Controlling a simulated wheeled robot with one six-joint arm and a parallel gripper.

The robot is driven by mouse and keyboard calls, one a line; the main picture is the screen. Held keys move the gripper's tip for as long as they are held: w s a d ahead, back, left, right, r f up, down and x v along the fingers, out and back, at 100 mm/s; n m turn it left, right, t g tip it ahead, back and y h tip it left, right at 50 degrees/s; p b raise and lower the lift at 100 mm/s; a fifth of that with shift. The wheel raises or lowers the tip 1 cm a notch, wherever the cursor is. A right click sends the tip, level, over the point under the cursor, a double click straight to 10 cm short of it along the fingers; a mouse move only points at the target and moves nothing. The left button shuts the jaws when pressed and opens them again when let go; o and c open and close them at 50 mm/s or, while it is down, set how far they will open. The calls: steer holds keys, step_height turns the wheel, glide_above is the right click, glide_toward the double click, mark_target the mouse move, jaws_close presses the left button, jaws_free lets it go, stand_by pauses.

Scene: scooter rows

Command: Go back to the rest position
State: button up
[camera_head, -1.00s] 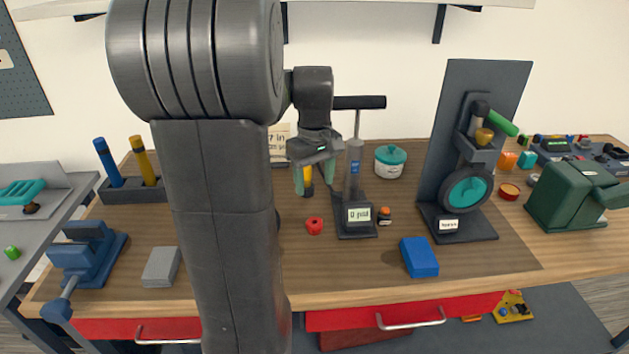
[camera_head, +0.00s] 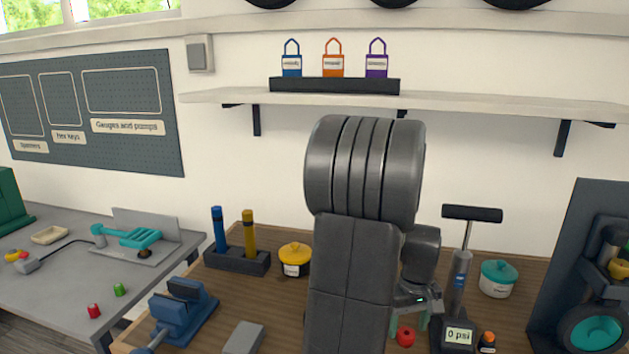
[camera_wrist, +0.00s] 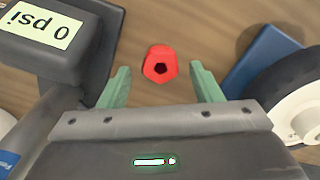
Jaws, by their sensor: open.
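My gripper (camera_wrist: 158,90) is open in the wrist view, its two green fingers apart. A red round piece with a dark hole (camera_wrist: 162,66) lies on the bench top beyond the fingertips, in line with the gap between them. The fingers hold nothing. In the head view my gripper (camera_head: 408,322) is partly hidden behind my arm, low over the wooden bench (camera_head: 275,318). The red piece (camera_head: 406,336) shows just below it.
A floor pump with a "0 psi" display (camera_head: 458,336) stands close to the right of my gripper. A teal-lidded jar (camera_head: 498,279), yellow-lidded jar (camera_head: 295,260) and blue vise (camera_head: 182,308) stand around. Three padlocks (camera_head: 333,64) sit on the wall shelf above.

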steer(key=shift+s+r, duration=0.1)
steer(key=shift+r, duration=0.6)
steer(key=shift+f, duration=0.1)
